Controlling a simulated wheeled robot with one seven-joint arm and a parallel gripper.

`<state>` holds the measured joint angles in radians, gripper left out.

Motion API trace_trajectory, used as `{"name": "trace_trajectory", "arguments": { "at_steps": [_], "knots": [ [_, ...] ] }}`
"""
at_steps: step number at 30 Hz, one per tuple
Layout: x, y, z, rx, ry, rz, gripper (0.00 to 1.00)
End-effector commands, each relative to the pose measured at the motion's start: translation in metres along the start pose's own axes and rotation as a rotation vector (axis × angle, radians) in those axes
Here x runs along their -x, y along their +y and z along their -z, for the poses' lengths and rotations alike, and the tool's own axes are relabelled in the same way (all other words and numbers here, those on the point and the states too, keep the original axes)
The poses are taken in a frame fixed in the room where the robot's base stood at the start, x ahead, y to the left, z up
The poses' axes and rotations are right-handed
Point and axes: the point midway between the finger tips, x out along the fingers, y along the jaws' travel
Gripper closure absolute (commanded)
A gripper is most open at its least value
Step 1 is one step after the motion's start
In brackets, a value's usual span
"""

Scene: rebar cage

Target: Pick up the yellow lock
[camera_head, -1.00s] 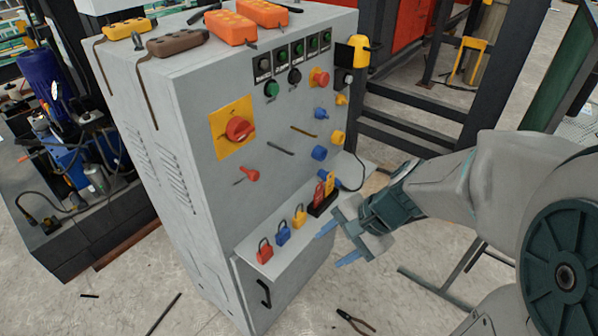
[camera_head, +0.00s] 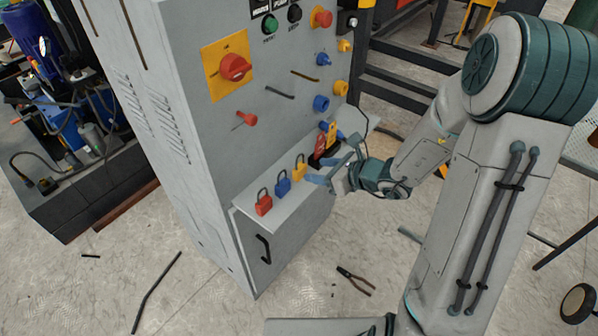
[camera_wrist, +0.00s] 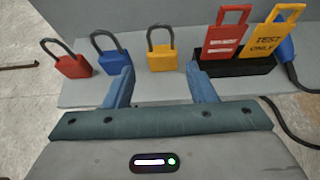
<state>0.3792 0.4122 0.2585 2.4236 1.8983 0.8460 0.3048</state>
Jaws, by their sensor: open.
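The yellow lock (camera_wrist: 161,58) stands on the grey shelf of the cabinet, its dark shackle up. In the head view the yellow lock (camera_head: 299,172) is the rightmost of three padlocks, beside the blue lock (camera_head: 283,185) and the red lock (camera_head: 264,204). My gripper (camera_wrist: 160,80) is open, with one blue finger on each side of the yellow lock in the wrist view. The fingers look short of it, and nothing is between them. In the head view my gripper (camera_head: 322,172) is just right of the yellow lock.
A black holder (camera_wrist: 236,67) with a red tag (camera_wrist: 227,35) and a yellow tag (camera_wrist: 275,35) stands right of the yellow lock. The cabinet front (camera_head: 225,130) with knobs rises behind the shelf (camera_head: 250,222). Pliers (camera_head: 354,281) lie on the floor.

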Motion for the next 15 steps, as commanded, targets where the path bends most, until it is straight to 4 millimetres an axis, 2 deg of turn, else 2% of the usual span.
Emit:
{"name": "trace_trajectory", "arguments": {
  "at_steps": [3,11,15],
  "knots": [
    [-0.021,0.0,0.001,0.0,0.0,-0.003,0.49],
    [-0.038,-0.001,0.001,-0.001,0.0,0.0,0.49],
    [-0.057,-0.003,0.003,-0.001,0.001,-0.002,0.49]
  ]
}}
